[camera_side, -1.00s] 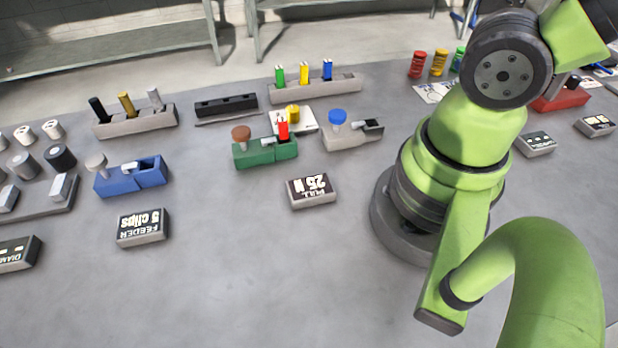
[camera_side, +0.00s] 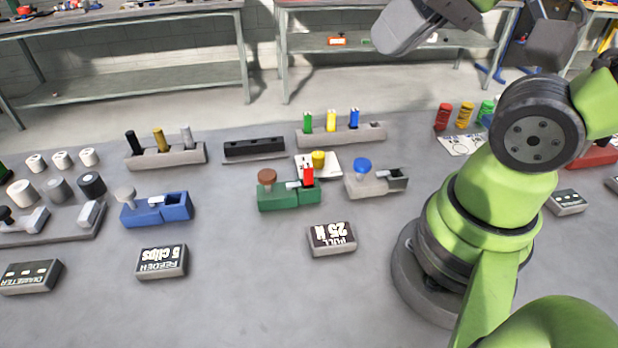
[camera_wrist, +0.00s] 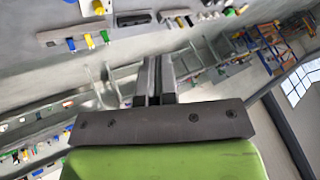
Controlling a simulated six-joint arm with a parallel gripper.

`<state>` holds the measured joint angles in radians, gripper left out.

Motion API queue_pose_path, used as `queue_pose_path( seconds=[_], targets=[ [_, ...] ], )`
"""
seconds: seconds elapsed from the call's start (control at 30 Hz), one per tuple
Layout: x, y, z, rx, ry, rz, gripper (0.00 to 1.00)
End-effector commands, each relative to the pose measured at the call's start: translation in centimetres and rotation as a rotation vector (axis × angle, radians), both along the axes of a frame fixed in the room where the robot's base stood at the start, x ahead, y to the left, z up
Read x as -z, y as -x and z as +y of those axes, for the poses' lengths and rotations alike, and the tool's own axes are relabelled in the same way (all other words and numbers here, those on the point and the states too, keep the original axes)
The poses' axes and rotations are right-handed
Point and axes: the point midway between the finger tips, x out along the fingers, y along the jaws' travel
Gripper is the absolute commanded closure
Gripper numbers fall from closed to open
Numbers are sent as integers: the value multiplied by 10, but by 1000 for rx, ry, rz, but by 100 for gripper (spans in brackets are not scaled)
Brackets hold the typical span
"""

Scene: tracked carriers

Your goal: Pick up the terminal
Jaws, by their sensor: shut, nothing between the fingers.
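The task does not say which block is the terminal. A red block (camera_side: 308,175) stands upright in a green fixture (camera_side: 275,198) with a brown knob, near the middle of the bench. Green (camera_side: 308,121), yellow (camera_side: 331,121) and blue (camera_side: 354,118) blocks stand in a grey rack (camera_side: 372,133) behind it. My gripper (camera_side: 400,28) is raised at the top of the side view, well above and away from the blocks. In the wrist view its fingers (camera_wrist: 156,78) are close together with nothing held.
A blue fixture (camera_side: 155,211) and a grey fixture with a blue knob (camera_side: 378,184) flank the green one. A label block reading 25 N (camera_side: 332,240) lies in front. A black holder (camera_side: 254,150) sits behind. The front bench area is mostly clear.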

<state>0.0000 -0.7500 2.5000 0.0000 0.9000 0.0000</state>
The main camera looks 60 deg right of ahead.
Motion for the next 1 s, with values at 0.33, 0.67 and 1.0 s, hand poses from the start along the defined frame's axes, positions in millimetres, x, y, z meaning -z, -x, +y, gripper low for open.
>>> queue_pose_path(
  seconds=[0.33, 0.67, 1.0],
  targets=[
    [0, 0, 0, 0, 0, 0, 63],
    [0, -1, 0, 7, -4, 5, 52],
    [27, -58, -15, 579, -254, 297, 52]
  ],
)
